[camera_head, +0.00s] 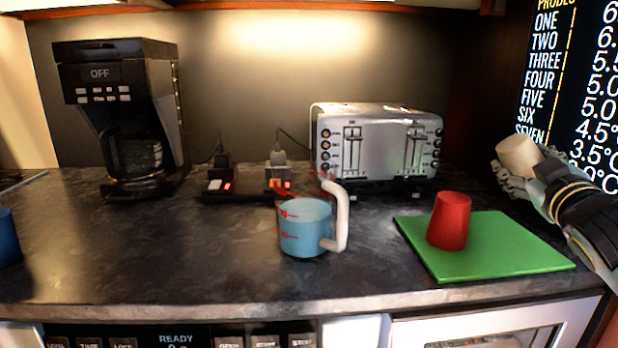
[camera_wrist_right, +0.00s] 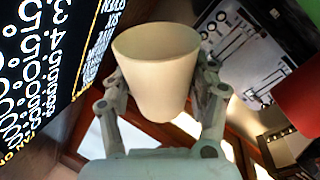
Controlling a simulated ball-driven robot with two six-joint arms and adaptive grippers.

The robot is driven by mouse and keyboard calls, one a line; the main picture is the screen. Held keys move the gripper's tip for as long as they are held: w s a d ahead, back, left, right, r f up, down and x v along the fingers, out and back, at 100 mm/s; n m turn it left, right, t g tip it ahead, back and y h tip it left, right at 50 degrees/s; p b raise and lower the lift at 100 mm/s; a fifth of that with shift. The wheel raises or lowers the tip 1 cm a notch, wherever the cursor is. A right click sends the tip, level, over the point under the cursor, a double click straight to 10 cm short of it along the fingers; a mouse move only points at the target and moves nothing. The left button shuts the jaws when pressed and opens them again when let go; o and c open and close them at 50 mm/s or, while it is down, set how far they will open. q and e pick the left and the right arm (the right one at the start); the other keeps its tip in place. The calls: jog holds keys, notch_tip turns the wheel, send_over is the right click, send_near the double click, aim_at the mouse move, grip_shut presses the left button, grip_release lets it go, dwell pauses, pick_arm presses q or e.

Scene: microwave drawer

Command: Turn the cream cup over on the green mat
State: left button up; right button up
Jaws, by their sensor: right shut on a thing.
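The cream cup (camera_head: 519,155) is held in my right gripper (camera_head: 522,176), off the counter at the far right in the head view. In the right wrist view the cream cup (camera_wrist_right: 158,70) sits between the two fingers of my right gripper (camera_wrist_right: 160,105), with its wide rim toward the top of the picture. The green mat (camera_head: 510,260) lies on the counter, to the left of and below my right gripper in the head view. A red cup (camera_head: 449,221) stands upside down on the mat's left part. My left gripper is not in view.
A blue measuring cup (camera_head: 304,228) with a white handle stands left of the mat. A silver toaster (camera_head: 375,145) and a black coffee maker (camera_head: 125,115) stand at the back. A dark blue object (camera_head: 8,238) is at the left edge. The mat's right part is bare.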

jog(key=shift+f+m, duration=0.1)
jog(key=shift+m, duration=0.5)
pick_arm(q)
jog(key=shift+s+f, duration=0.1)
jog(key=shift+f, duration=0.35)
pick_arm(e)
jog(key=shift+r, duration=0.25)
jog(key=m+b, duration=0.4)
jog(key=shift+f+h, duration=0.4)
jog(key=shift+r+m, duration=0.1)
jog(key=shift+m, duration=0.7)
jog(key=shift+r+m+b, duration=0.15)
jog(key=shift+m+b, duration=0.15)
jog(key=shift+m, duration=0.2)
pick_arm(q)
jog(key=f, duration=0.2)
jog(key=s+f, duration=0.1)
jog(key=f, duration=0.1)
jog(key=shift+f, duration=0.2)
pick_arm(e)
jog(key=shift+r, duration=0.15)
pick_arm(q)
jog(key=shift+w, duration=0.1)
